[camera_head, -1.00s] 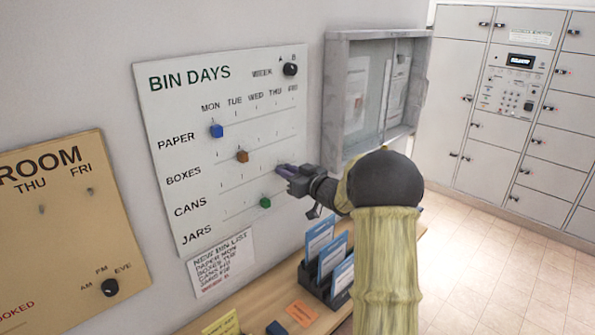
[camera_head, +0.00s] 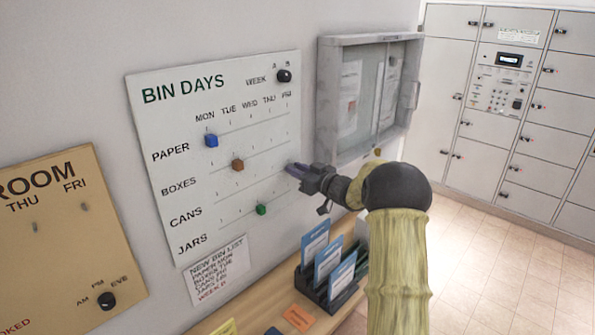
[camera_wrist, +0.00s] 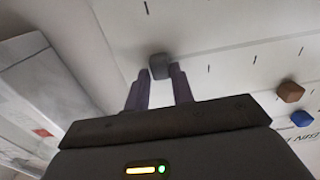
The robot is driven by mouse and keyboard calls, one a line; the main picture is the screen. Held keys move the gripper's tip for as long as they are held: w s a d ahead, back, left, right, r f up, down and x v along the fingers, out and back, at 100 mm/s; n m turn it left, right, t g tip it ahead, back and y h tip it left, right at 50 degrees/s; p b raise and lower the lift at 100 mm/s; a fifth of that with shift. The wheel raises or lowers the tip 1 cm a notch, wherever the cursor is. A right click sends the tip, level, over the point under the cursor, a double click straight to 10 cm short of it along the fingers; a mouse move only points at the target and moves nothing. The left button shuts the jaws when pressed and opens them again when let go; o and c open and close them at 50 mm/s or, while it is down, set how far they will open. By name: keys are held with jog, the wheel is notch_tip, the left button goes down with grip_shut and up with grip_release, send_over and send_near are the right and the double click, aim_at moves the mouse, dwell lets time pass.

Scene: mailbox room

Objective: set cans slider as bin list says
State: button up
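The bin board (camera_head: 152,92) hangs on the wall, with rows for paper, boxes, cans and jars. My gripper (camera_head: 294,168) is at the right end of the cans row, by the FRI column, and hides the cans slider in the head view. In the wrist view the grey cans slider (camera_wrist: 159,66) sits between my fingertips (camera_wrist: 159,76), which close on its sides. The blue paper slider (camera_head: 211,141) is at MON, the brown boxes slider (camera_head: 237,165) near TUE. The green jars slider (camera_head: 261,209) is near WED. The bin list (camera_head: 219,271) hangs below; its cans line is too blurred to read.
A grey glazed noticeboard case (camera_head: 328,95) is on the wall just right of the board. Below are a shelf (camera_head: 262,308) and a leaflet rack (camera_head: 341,300). The black week knob (camera_head: 284,76) is at the board's top right. Lockers (camera_head: 500,150) stand far right.

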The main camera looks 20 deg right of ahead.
jog(key=o, duration=0.3)
jog(key=shift+w+d, duration=0.1)
jog(key=shift+d, duration=0.05)
jog(key=b+v, duration=0.5)
jog(key=v, duration=1.2)
jog(key=shift+s, duration=0.25)
jog(key=shift+w, duration=0.15)
